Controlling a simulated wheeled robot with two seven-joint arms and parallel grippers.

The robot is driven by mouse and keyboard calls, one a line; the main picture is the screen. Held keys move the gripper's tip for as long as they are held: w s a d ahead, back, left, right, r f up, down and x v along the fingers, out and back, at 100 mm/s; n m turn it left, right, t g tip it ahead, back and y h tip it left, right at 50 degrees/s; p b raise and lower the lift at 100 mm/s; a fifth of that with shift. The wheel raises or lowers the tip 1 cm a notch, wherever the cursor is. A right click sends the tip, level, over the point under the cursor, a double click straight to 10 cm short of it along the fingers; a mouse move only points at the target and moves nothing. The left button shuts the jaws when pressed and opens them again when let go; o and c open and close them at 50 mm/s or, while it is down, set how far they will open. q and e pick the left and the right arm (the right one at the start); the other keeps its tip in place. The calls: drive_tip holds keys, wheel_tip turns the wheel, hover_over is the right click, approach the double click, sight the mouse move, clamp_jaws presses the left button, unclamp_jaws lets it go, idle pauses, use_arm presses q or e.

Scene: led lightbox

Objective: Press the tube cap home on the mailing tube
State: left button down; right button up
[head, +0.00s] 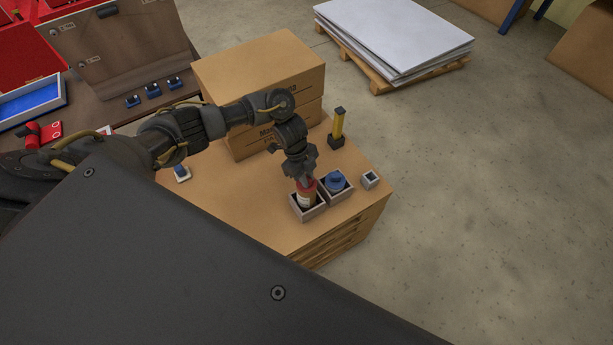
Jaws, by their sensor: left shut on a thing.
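My left gripper (304,183) points down over an open grey box near the right front edge of the cardboard-topped stand. I cannot make out the tube cap for certain. My right gripper is not in view.
A second grey box (340,197) beside the first holds a blue item (337,181). A small grey open block (370,179) stands near the right edge. Stacked cardboard boxes (262,70) stand behind my arm. The stand's left front top is mostly clear.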

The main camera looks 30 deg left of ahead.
use_arm(q)
drive_tip(key=shift+f, duration=0.2)
drive_tip(key=c, duration=1.3)
unclamp_jaws()
drive_tip(key=shift+r, duration=0.1)
drive_tip(key=v, duration=1)
drive_tip(key=shift+r, duration=0.4)
drive_tip(key=shift+a, duration=0.1)
